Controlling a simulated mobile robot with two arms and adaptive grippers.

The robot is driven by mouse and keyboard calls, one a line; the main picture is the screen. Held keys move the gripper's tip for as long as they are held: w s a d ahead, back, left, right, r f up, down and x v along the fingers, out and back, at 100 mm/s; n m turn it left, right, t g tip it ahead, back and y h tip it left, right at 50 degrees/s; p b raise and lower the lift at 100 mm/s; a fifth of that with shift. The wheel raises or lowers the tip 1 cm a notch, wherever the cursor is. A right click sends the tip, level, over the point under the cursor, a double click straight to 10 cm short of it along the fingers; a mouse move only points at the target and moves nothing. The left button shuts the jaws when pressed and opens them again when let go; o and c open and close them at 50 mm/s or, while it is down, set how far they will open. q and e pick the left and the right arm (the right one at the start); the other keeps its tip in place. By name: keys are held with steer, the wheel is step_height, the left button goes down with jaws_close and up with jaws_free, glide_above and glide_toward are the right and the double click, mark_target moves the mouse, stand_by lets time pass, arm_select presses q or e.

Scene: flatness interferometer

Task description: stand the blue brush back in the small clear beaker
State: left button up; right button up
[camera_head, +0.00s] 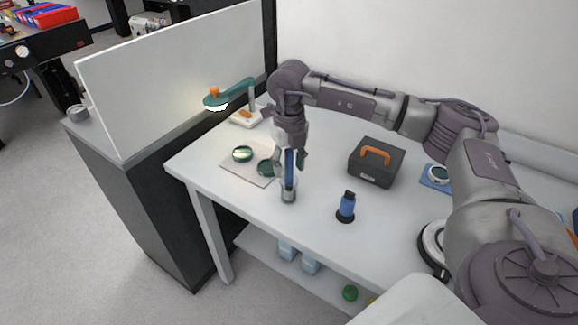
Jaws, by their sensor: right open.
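The blue brush (289,170) stands upright, its lower end inside the small clear beaker (288,193) near the front edge of the white table. My right gripper (290,160) points down from above with its fingers on either side of the brush's upper part. It is open; I cannot tell whether a finger touches the brush. The fingers partly hide the brush's top. My left gripper is not in view.
A dark case (377,168) with an orange handle and a blue bottle (347,205) stand to the right. A pale mat (236,165) with round green-rimmed discs lies left. A green lamp (232,92) stands behind. Front-left table is clear.

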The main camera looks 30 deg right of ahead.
step_height(320, 180, up, 11)
stand_by(0.3)
stand_by(0.5)
